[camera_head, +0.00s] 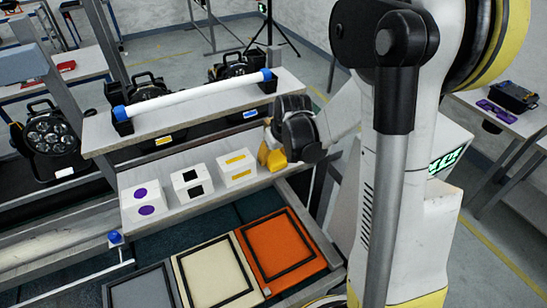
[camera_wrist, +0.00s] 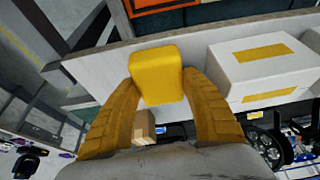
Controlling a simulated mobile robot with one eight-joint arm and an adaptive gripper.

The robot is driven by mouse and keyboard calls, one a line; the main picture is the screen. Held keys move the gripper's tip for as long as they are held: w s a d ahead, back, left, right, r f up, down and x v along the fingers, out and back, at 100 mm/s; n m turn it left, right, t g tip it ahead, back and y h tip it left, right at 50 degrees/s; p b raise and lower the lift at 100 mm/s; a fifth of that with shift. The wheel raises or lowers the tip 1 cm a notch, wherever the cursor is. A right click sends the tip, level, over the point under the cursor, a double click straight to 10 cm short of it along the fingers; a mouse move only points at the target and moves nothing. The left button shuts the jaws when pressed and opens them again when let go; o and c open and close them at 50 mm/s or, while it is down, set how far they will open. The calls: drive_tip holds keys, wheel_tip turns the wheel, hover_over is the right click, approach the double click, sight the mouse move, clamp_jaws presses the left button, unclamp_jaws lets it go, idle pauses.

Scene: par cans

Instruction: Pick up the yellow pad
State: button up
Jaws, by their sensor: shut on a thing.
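The yellow pad (camera_wrist: 157,75) is a small rounded block between the two tan fingers of my gripper (camera_wrist: 157,92) in the wrist view. My gripper is shut on it, one finger against each side. In the head view my gripper (camera_head: 273,156) is at the right end of the white shelf, beside the white box with yellow marks. The pad is hard to tell apart from the fingers there. Whether it touches the shelf is not clear.
White boxes with yellow (camera_head: 237,168), black (camera_head: 192,184) and purple (camera_head: 146,200) marks stand in a row left of my gripper. Orange (camera_head: 281,247), cream (camera_head: 213,273) and grey (camera_head: 142,290) panels lie in front. A raised shelf with a white tube (camera_head: 190,94) is behind.

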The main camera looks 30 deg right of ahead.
sight(273, 153)
drive_tip(key=v, duration=0.4)
drive_tip(key=shift+w+d+r, duration=0.2)
drive_tip(key=shift+w, duration=0.15)
drive_tip(key=s+d+r+p, duration=0.1)
drive_tip(key=s+d+r, duration=0.3)
drive_tip(key=s, duration=0.6)
wheel_tip(273, 153, up, 2)
drive_tip(key=shift+d+r, duration=0.15)
drive_tip(key=shift+r, duration=0.05)
